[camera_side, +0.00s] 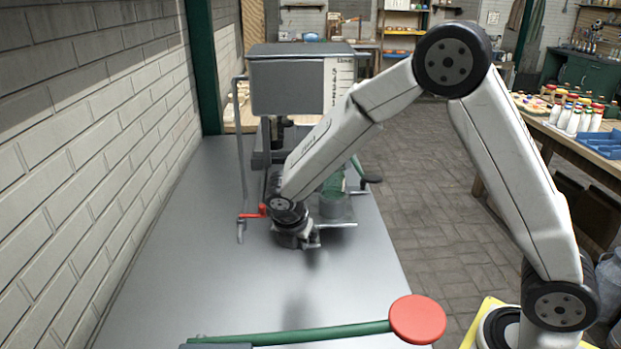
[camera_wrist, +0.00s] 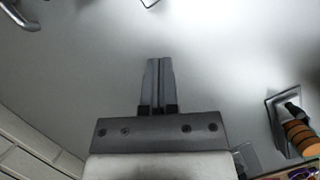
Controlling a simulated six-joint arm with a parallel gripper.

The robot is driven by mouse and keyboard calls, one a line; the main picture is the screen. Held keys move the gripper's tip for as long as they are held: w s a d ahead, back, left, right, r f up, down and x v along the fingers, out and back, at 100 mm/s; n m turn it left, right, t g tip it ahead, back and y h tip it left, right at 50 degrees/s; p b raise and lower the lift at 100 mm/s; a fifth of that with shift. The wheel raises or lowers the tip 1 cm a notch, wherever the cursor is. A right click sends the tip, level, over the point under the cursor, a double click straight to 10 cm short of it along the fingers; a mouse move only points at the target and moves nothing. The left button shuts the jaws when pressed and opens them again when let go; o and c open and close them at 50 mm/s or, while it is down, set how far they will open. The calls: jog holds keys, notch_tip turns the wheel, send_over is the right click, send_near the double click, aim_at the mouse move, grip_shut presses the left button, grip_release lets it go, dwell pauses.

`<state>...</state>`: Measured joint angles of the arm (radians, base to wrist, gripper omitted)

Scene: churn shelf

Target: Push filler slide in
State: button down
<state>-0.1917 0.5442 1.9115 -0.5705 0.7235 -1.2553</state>
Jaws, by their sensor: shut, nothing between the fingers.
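The filler (camera_side: 290,85) stands at the back of the grey bench, a grey box with a numbered scale on its front. A green part (camera_side: 333,188) shows beneath it, partly hidden by my arm. A flat grey plate (camera_side: 338,224) lies below that part; I cannot tell whether it is the filler slide. My gripper (camera_side: 310,242) is in front of the filler, low over the bench and pointing down. In the wrist view my gripper (camera_wrist: 159,66) is shut and empty above bare metal. My arm hides much of the filler's lower front.
A red-handled tap (camera_side: 255,211) is left of my gripper. A green lever with a red knob (camera_side: 417,318) crosses the bench's near end. An orange ribbed handle (camera_wrist: 298,134) is at right in the wrist view. A brick wall (camera_side: 90,130) borders the left; the bench middle is clear.

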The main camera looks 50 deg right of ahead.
jog(key=shift+w+d+f, duration=0.2)
jog(key=shift+w+d, duration=0.05)
jog(key=shift+d, duration=0.45)
jog(key=shift+w+d+f, duration=0.2)
jog(key=shift+d, duration=0.5)
jog(key=shift+w+d+f, duration=0.2)
jog(key=shift+w+d, duration=0.05)
jog(key=shift+d, duration=0.45)
send_near(308, 209)
jog(key=x, duration=0.5)
jog(key=shift+s+a, duration=0.1)
jog(key=shift+a, duration=0.1)
jog(key=shift+s+a, duration=0.25)
jog(key=shift+a, duration=0.4)
jog(key=a, duration=0.2)
jog(key=a+r, duration=0.1)
jog(key=shift+s, duration=0.4)
jog(key=v, duration=0.9)
